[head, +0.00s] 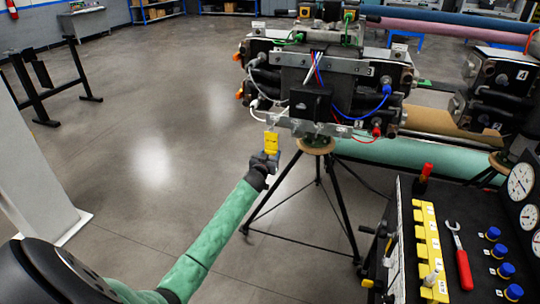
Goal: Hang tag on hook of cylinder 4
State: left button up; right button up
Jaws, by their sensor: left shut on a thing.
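My left gripper (267,159) is shut on a yellow tag (271,143) and holds it upright. A pale loop or shackle shows above the tag, in front of the left lower side of the black machine block (310,80) on a tripod stand. A label on this block seems to read 3. A second black block (500,85) at the right edge has a label that seems to read 4. The hook of cylinder 4 cannot be made out. My right gripper is not in view.
A tool panel (405,235) at lower right carries a row of yellow tags (428,245), a red-handled wrench (462,262), blue knobs and gauges (521,181). Tripod legs (345,205) stand right of my left arm.

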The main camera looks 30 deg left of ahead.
pick_arm(q)
jog(key=shift+w, duration=0.1)
jog(key=o, duration=1.4)
jog(key=shift+o, duration=1.1)
jog(key=shift+s+d+p, duration=0.1)
jog(key=shift+s+p, duration=0.2)
jog(key=shift+s, duration=0.2)
jog(key=shift+p+v, duration=1.05)
jog(key=shift+v, duration=1.95)
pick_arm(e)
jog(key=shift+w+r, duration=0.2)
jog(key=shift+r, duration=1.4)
